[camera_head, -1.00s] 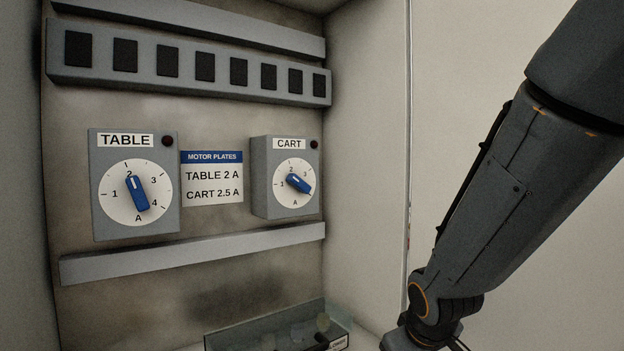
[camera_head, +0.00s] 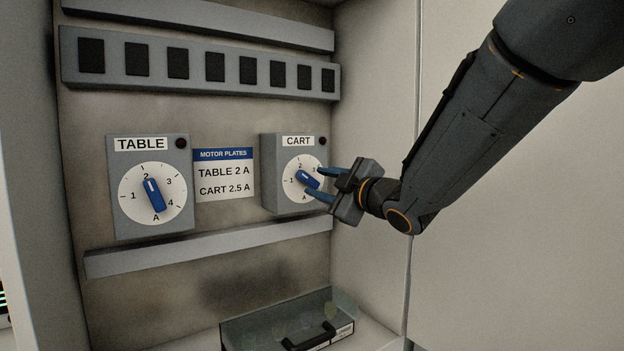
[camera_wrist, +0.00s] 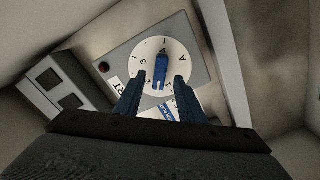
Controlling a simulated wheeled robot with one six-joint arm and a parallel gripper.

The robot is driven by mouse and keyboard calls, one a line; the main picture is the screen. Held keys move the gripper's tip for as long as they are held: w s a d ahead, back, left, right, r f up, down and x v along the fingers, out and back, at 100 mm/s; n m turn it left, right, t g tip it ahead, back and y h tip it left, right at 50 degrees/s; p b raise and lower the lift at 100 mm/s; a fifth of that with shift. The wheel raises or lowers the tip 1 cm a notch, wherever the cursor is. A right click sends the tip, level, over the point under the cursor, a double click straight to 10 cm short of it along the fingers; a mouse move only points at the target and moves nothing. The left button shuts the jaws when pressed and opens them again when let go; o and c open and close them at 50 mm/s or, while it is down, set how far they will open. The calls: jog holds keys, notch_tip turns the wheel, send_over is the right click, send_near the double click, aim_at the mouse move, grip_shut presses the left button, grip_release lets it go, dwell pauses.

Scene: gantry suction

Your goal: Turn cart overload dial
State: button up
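The CART dial (camera_head: 294,188) is a white numbered disc on a grey box (camera_head: 270,182) on the back panel. It has a blue knob (camera_head: 308,179) with a white mark, which points to the upper left in the head view, seemingly between 1 and 2. My gripper (camera_head: 315,181) is open in front of the dial, its two blue fingers reaching toward the knob from the right. In the wrist view the knob (camera_wrist: 160,70) lies between the spread fingers (camera_wrist: 158,84), with a gap on each side. I cannot tell how far the tips are from the dial face.
The TABLE dial (camera_head: 152,194) is on the left, its mark near 2. A plate (camera_head: 224,175) between the boxes reads TABLE 2 A, CART 2.5 A. Grey rails run above and below (camera_head: 210,246). The right wall is close to my arm.

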aim_at(311, 181)
jog(key=shift+p+x, duration=0.4)
jog(key=shift+x, duration=1.45)
jog(key=shift+c, duration=0.4)
grip_shut()
jog(key=shift+m, duration=0.3)
jog(key=m+p, duration=0.3)
jog(key=m, duration=0.3)
jog(key=m+p, duration=0.1)
jog(key=m, duration=0.3)
jog(key=shift+p, duration=0.35)
jog(key=shift+f+m+p, duration=0.1)
jog(key=shift+m+p, duration=0.65)
jog(key=shift+m, duration=1.15)
